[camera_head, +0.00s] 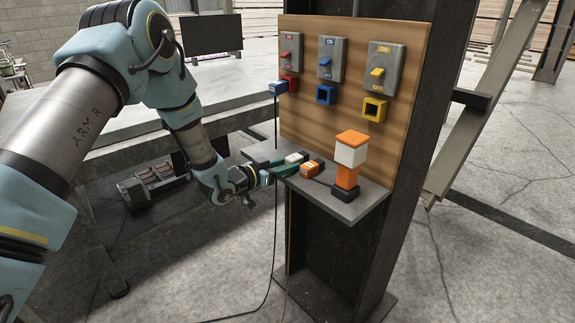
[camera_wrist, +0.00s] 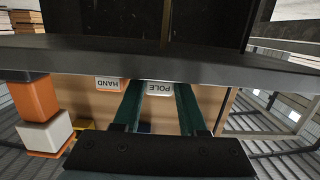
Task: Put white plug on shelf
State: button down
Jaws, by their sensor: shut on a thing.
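The white plug (camera_head: 296,158) is at the grey shelf (camera_head: 350,209) on the front of the panel. My gripper (camera_head: 283,168) reaches in from the left with its green fingers shut on this plug. In the wrist view, the plug (camera_wrist: 158,88), with a "POLE" label upside down, sits between my two fingers (camera_wrist: 158,100), and the shelf edge (camera_wrist: 160,60) crosses the picture. The plug is over the shelf or on it; I cannot tell whether it touches the surface.
An orange plug (camera_head: 311,169) labelled "HAND" lies close beside the white one. An orange-and-white lamp (camera_head: 349,155) stands at the shelf's right. Above are red, blue and yellow sockets (camera_head: 375,109) under switches. A blue plug (camera_head: 278,88) with a hanging cable is at the board's left edge.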

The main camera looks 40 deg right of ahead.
jog(key=shift+c, duration=2.3)
grip_release()
